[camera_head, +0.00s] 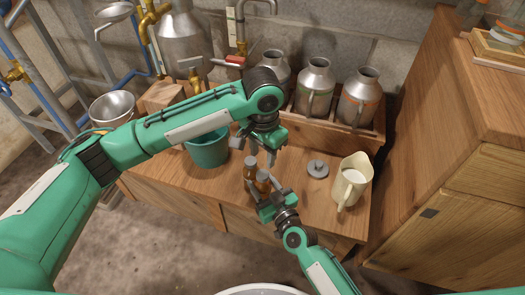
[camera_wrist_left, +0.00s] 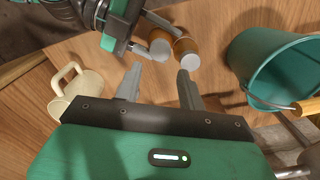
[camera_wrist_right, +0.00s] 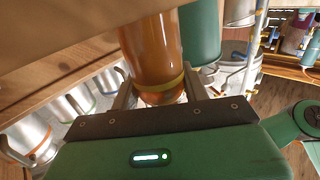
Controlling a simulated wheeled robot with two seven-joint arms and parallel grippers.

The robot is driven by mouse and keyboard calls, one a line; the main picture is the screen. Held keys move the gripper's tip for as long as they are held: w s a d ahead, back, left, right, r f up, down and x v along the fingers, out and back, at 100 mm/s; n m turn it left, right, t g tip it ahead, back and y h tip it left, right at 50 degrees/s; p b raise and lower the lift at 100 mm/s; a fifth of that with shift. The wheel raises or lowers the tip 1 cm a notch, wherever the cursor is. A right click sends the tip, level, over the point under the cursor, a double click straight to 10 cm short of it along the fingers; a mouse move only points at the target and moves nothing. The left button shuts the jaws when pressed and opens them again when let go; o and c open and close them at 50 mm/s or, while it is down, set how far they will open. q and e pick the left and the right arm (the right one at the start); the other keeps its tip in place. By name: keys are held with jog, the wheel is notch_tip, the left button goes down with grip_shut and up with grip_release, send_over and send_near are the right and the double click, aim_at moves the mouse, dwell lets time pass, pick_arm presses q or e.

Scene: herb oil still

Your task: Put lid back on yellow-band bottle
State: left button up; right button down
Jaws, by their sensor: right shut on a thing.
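Two small brown bottles stand close together at the front of the bench. My right gripper (camera_head: 267,193) is shut on the nearer brown bottle (camera_head: 263,181); the right wrist view shows its amber side (camera_wrist_right: 152,50) and a yellow band (camera_wrist_right: 160,88) between the fingers. The other brown bottle (camera_head: 250,167) is just behind it. In the left wrist view both bottles show pale round tops (camera_wrist_left: 160,49). My left gripper (camera_wrist_left: 158,88) is open and empty, above and behind the bottles. A grey round lid with a knob (camera_head: 318,168) lies on the bench to their right.
A cream jug (camera_head: 352,182) stands right of the lid. A teal bucket (camera_head: 208,151) is left of the bottles. Several metal cans (camera_head: 314,88) stand in a wooden rack behind. A wooden cabinet (camera_head: 450,150) bounds the right. Bare bench lies around the lid.

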aim_at(262, 174)
pick_arm(q)
jog(key=shift+r+n, duration=0.1)
jog(key=shift+n, duration=0.2)
jog(key=shift+f, duration=4)
jog(key=c, duration=0.8)
jog(key=o, duration=1.2)
